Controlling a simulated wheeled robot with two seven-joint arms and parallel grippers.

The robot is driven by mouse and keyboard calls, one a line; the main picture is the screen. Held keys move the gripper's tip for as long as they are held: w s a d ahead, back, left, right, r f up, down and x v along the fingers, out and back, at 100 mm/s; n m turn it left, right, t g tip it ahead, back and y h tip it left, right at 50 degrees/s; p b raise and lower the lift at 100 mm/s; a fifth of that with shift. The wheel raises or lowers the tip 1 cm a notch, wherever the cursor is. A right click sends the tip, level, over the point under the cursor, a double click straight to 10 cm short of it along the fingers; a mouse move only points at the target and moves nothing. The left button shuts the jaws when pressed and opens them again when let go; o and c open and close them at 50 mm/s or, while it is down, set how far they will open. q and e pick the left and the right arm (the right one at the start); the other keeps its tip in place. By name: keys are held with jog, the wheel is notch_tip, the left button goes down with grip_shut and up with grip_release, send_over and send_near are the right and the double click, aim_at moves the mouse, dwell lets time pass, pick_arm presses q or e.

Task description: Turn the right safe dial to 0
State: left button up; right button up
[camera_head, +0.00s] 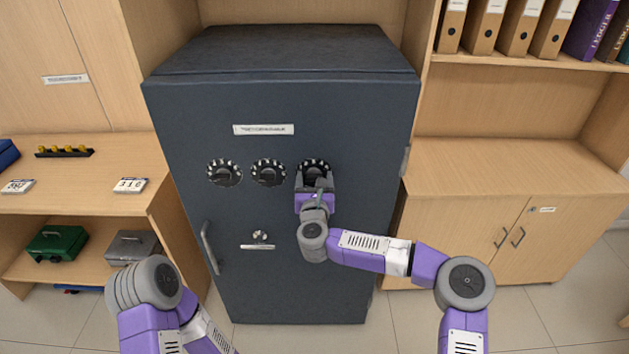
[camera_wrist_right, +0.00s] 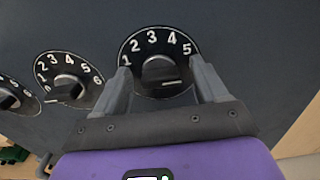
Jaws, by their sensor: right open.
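The right safe dial (camera_wrist_right: 160,70) is a black ring with white numerals and a dark central knob. In the right wrist view, numerals 1 to 5 show on its upper arc; its lower part is hidden. A short white mark shows at the knob's lower right; I cannot tell which number it indicates. My right gripper (camera_wrist_right: 160,78) is open, its fingers either side of the knob; contact is not clear. In the head view, the right gripper (camera_head: 315,178) covers the lower part of the right dial (camera_head: 313,163). My left gripper is out of view; only its arm shows.
The dark safe (camera_head: 285,290) carries a middle dial (camera_head: 268,172), a left dial (camera_head: 223,172), a keyhole fitting (camera_head: 260,235) and a handle (camera_head: 210,248). A wooden shelf (camera_head: 85,202) stands left and a cabinet (camera_head: 510,160) right. Floor shows in front.

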jog(key=c, duration=1.1)
jog(key=shift+o, duration=0.2)
